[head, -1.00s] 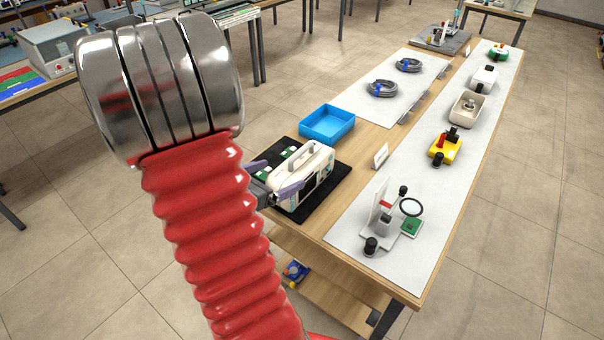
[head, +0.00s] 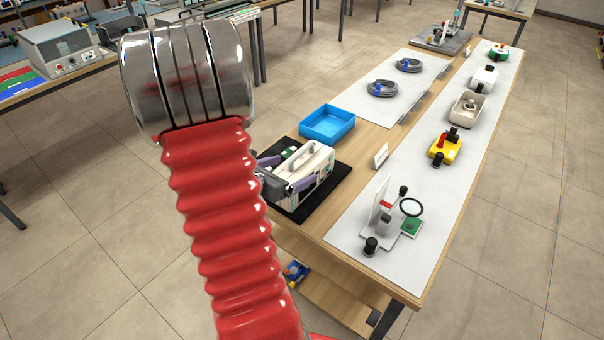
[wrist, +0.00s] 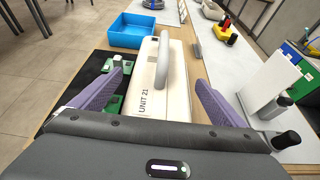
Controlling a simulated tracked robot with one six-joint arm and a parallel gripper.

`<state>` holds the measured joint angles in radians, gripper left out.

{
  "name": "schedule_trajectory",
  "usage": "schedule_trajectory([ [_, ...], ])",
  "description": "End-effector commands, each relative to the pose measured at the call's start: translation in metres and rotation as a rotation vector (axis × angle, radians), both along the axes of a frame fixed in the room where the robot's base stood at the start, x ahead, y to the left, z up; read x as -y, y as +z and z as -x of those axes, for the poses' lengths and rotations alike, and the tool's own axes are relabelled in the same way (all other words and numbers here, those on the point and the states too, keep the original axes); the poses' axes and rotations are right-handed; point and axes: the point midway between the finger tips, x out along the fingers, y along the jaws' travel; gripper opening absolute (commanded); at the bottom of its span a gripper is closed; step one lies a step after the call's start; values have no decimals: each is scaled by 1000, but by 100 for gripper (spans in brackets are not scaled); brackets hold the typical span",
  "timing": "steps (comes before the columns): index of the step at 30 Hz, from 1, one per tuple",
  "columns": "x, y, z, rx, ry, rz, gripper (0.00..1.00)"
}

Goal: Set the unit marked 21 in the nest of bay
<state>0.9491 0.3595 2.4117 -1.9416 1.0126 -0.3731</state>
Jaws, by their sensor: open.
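The unit marked 21 (wrist: 150,85) is a cream box with a grey carry handle (wrist: 163,62) on top. It stands on a black mat at the near end of the bench, and it shows in the head view too (head: 313,163). My gripper (wrist: 158,84) is open, with one purple finger on each side of the unit; I cannot tell whether either finger touches it. In the head view my gripper (head: 284,174) is at the unit's near left end, partly hidden by my arm. I cannot make out a bay nest in either view.
A blue tray (head: 327,123) stands behind the black mat (head: 340,175). Green boards (wrist: 110,90) lie left of the unit. A magnifier stand (head: 398,226) is to its right, on a white strip with several other items. Cable coils (head: 383,88) lie farther back.

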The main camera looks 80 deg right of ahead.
Motion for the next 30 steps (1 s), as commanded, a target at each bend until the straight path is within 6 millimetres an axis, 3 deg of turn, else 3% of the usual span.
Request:
schedule_trajectory([
  [9,31,-13,13,0,-1,0,95],
  [26,32,-13,14,0,-1,0,95],
  [30,32,-13,14,0,-1,0,85],
])
